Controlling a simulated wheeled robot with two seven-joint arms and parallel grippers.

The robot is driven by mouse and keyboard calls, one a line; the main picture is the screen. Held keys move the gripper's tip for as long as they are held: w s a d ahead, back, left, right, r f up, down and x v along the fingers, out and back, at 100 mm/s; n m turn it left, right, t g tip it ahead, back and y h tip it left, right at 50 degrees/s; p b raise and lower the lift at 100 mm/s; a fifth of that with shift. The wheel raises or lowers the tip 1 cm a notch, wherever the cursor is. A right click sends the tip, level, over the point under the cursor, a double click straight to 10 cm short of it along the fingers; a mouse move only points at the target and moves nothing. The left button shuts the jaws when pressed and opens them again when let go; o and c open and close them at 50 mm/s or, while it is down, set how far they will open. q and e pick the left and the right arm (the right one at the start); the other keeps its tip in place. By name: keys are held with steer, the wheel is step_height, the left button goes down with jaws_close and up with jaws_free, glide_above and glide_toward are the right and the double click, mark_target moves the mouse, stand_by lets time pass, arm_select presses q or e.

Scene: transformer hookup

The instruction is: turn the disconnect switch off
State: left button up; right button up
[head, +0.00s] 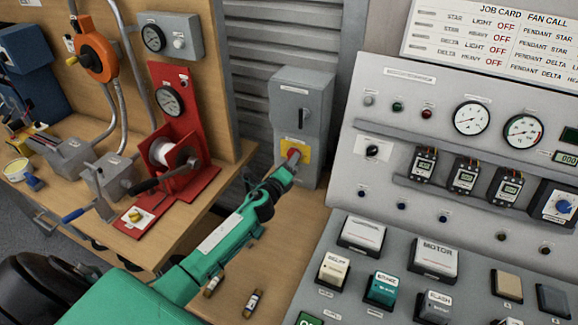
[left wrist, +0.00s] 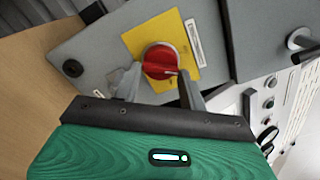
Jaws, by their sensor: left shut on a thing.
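The disconnect switch is a red rotary knob on a yellow plate, on the front of a grey box (head: 301,100). In the left wrist view the red knob (left wrist: 160,61) sits between the two fingers of my left gripper (left wrist: 158,80), with the yellow plate (left wrist: 175,32) behind it. My left gripper (head: 290,165) is shut on the knob. In the head view the gripper partly covers the knob and the yellow plate (head: 303,151). A pale pointer line shows on the knob in the left wrist view. My right gripper is not in view.
A sloped grey control panel (head: 440,90) with gauges, meters and buttons stands close on the right. A red stand (head: 180,110) with a gauge and a crank is on the wooden bench at left. Two small fuse-like parts (head: 252,303) lie on the wood below my arm.

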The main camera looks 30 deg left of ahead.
arm_select(q)
steer(key=shift+n+b, duration=0.35)
steer(key=shift+n, duration=3.15)
steer(key=o, duration=1)
steer(key=shift+r, duration=0.1)
steer(key=s+b, duration=0.1)
steer(key=s, duration=0.8)
steer(key=s+b, duration=0.1)
steer(key=s, duration=0.3)
steer(key=shift+s+d+b, duration=0.3)
steer(key=shift+s+d, duration=0.1)
